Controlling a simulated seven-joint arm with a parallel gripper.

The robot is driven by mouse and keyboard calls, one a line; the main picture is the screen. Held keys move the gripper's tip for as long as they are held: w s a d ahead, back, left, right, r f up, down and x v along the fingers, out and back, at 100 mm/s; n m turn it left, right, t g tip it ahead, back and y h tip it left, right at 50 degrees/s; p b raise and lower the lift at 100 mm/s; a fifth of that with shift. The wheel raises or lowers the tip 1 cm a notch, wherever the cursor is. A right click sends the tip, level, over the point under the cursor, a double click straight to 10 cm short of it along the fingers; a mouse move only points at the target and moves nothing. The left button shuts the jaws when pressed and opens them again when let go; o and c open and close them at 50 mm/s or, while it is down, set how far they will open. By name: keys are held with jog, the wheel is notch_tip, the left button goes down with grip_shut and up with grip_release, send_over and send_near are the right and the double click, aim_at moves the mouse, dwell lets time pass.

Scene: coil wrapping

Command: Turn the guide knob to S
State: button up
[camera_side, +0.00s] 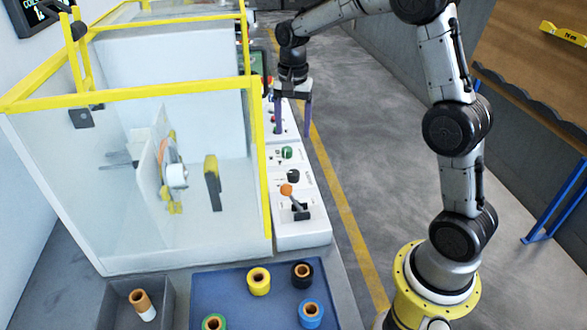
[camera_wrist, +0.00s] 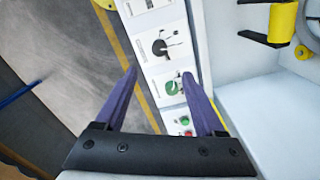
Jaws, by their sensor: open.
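A narrow white control panel (camera_side: 304,228) runs along the machine's side and carries a green knob (camera_side: 287,153) and a black knob (camera_side: 293,176). Their labels are too small to read, so I cannot tell which is the guide knob or where it points. My gripper (camera_side: 293,132) is open and empty, fingers pointing down over the panel's far part, beyond the green knob. In the wrist view, my gripper (camera_wrist: 159,73) shows the green knob (camera_wrist: 175,88) near its right fingertip. The black knob (camera_wrist: 160,47) lies farther up the picture.
An orange-tipped lever (camera_side: 288,190) stands at the panel's near end. Red and green buttons (camera_wrist: 185,120) sit beside the right finger. The yellow-framed guard (camera_side: 262,150) borders the panel on the left. A blue tray (camera_side: 232,285) holds several coils. Floor to the right is clear.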

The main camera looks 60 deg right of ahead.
aim_at(294, 172)
notch_tip(294, 172, down, 14)
jog(key=shift+s+r, duration=0.1)
jog(key=shift+r, duration=0.05)
dwell(0.3)
grip_shut()
dwell(0.4)
